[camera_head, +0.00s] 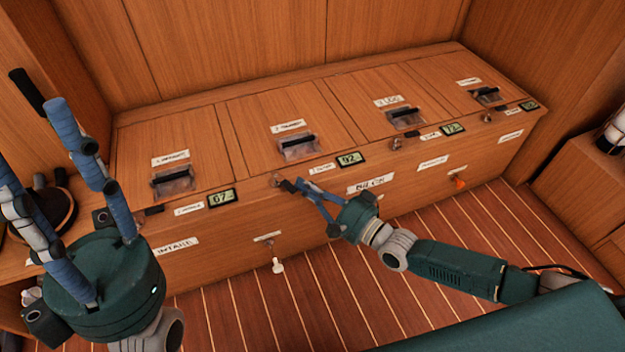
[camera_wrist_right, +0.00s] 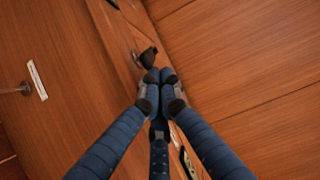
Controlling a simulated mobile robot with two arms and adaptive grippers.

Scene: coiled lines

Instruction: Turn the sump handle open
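A small dark handle on a metal stem (camera_head: 277,180) sticks out of the upper front of the wooden locker. It also shows in the right wrist view (camera_wrist_right: 149,58), just beyond my fingertips. No label legibly reads "sump", so I cannot tell whether this is the sump handle. My right gripper (camera_head: 297,187) is at this handle; its blue fingers come together (camera_wrist_right: 160,76), with nothing clearly between them. Whether the tips touch the handle is unclear. My left gripper (camera_head: 62,150) is raised at the left, fingers spread and empty, far from the handle.
The wooden locker (camera_head: 250,128) has several lids with recessed latches. Green displays (camera_head: 221,198) line its front edge. A white handle (camera_head: 277,265) and an orange one (camera_head: 458,182) sit lower on the front. The striped floor (camera_head: 330,290) before it looks clear.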

